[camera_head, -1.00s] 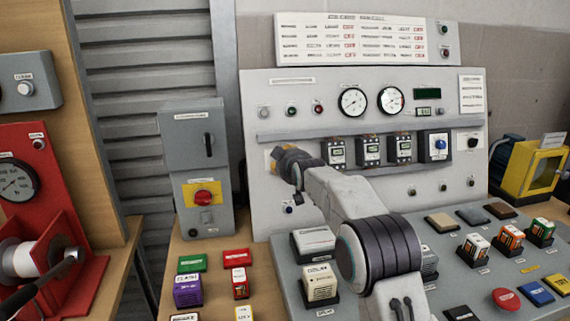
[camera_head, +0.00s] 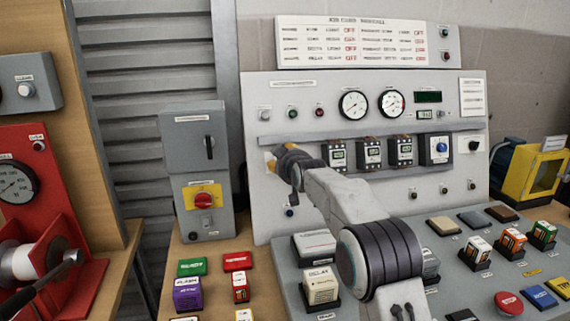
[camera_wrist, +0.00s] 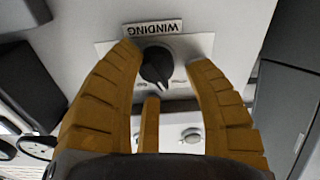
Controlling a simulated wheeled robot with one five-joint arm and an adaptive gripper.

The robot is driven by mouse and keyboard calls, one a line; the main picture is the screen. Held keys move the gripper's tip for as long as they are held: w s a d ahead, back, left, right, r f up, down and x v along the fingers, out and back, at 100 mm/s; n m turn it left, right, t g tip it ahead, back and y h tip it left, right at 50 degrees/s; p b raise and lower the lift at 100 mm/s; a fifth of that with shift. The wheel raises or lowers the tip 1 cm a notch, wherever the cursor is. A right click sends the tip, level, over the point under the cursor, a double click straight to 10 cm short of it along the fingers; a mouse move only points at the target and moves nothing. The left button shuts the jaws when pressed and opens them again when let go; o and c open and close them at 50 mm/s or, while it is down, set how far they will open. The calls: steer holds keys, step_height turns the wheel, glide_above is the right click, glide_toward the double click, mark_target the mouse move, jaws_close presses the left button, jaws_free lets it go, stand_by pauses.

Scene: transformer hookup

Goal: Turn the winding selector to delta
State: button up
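The winding selector (camera_wrist: 156,66) is a black pointer knob on a light plate, under a label reading WINDING that appears upside down in the wrist view. Its narrow end points down and slightly right in that view. My gripper (camera_wrist: 170,85) is open, with its orange fingers spread on either side of the knob and a visible gap to each. A third finger shows below the knob. In the head view my gripper (camera_head: 284,165) is at the left part of the grey panel (camera_head: 262,210), and it hides the selector there. The position markings are mostly covered or too blurred to read.
Meters, breakers and small knobs fill the panel right of my gripper. A grey box with a red switch (camera_head: 203,199) stands to the left. Several labelled blocks and pads lie on the bench and sloping desk below my arm.

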steer(key=shift+o, duration=0.9)
steer(key=shift+f, duration=0.25)
steer(key=shift+s+d, duration=0.1)
steer(key=shift+s, duration=0.05)
steer(key=v, duration=1.1)
steer(key=shift+s+r, duration=0.25)
steer(key=shift+s, duration=0.05)
